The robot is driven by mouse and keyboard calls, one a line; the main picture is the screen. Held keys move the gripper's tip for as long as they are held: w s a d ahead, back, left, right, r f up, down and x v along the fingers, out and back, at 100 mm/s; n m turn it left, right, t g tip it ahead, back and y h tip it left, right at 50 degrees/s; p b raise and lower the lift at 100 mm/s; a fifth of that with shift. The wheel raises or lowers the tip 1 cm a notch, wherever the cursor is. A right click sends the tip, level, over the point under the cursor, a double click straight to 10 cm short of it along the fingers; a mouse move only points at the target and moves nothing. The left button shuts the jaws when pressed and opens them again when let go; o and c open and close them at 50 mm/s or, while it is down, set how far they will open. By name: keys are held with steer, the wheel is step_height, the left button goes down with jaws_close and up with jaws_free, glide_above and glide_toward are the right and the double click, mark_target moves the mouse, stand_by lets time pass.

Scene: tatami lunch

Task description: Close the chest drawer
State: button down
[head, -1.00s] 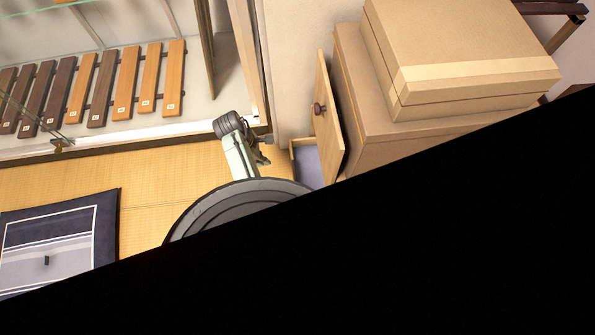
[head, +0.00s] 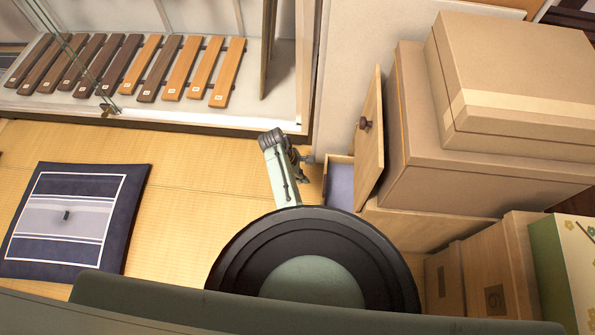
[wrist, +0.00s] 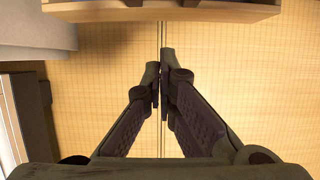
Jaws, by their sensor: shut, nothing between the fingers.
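The open chest drawer (head: 341,185), with a pale lavender inside, sticks out low at the left of the chest (head: 430,228). An upright wooden panel with a dark round knob (head: 370,140) stands just above it and hides part of it. I cannot tell how the panel joins the drawer. My gripper (head: 305,170) is left of the drawer, apart from it in the picture and partly hidden by my arm. In the wrist view my gripper (wrist: 160,85) is shut and empty over the tatami. A wooden edge (wrist: 160,10) crosses the top there; it may be the drawer.
Stacked cardboard boxes (head: 510,85) stand on the right. More boxes (head: 490,280) and a green flowered box (head: 565,270) are below them. A glass-fronted case (head: 190,110) with wooden tags is behind. A navy cushion (head: 75,220) lies left on open tatami (head: 200,185).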

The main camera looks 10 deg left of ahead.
steer(key=shift+d+f+p, duration=0.2)
steer(key=shift+d+p, duration=0.05)
steer(key=shift+d, duration=0.85)
steer(key=shift+d+f+p, duration=0.2)
steer(key=shift+d, duration=0.85)
steer(key=d+p, duration=0.2)
steer(key=d, duration=0.6)
steer(key=shift+p, duration=0.4)
steer(key=shift+a, duration=0.1)
